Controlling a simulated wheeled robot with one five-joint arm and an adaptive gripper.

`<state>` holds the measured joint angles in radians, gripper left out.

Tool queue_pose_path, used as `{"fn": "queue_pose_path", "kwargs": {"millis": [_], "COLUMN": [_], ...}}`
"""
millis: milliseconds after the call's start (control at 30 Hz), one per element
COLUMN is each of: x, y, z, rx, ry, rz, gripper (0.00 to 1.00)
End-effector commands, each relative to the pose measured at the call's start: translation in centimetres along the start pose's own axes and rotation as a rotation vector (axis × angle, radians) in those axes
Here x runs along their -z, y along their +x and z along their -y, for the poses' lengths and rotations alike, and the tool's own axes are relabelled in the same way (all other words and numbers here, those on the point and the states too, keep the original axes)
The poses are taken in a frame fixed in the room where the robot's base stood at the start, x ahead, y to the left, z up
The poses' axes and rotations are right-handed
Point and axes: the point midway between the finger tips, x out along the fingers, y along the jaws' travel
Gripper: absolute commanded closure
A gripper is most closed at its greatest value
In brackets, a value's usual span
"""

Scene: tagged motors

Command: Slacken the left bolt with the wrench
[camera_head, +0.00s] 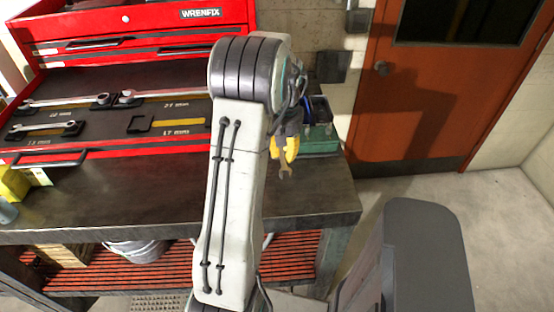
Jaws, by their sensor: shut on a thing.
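A wrench (285,172) with an open jaw points down below my gripper (288,150). My white arm hides much of the gripper and part of the wrench. The 17 mm slot (167,123) in the tool drawer is an empty yellow outline. No left bolt and no motor can be made out in this view.
A red tool chest (190,55) with its drawer open stands on the dark workbench (130,192); other wrenches (60,101) lie in the drawer. A green bin (320,138) is at the bench's right back. An orange door (430,90) and clear floor (510,210) lie right.

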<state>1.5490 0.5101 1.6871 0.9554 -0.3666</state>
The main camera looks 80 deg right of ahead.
Motion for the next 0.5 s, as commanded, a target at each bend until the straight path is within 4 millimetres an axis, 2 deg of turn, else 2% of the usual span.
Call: {"fn": "queue_pose_path", "kwargs": {"millis": [500], "x": [0.63], "y": [0.18], "z": [-0.54], "rx": [0.000], "ry": [0.011], "rz": [0.000], "gripper": [1.00]}}
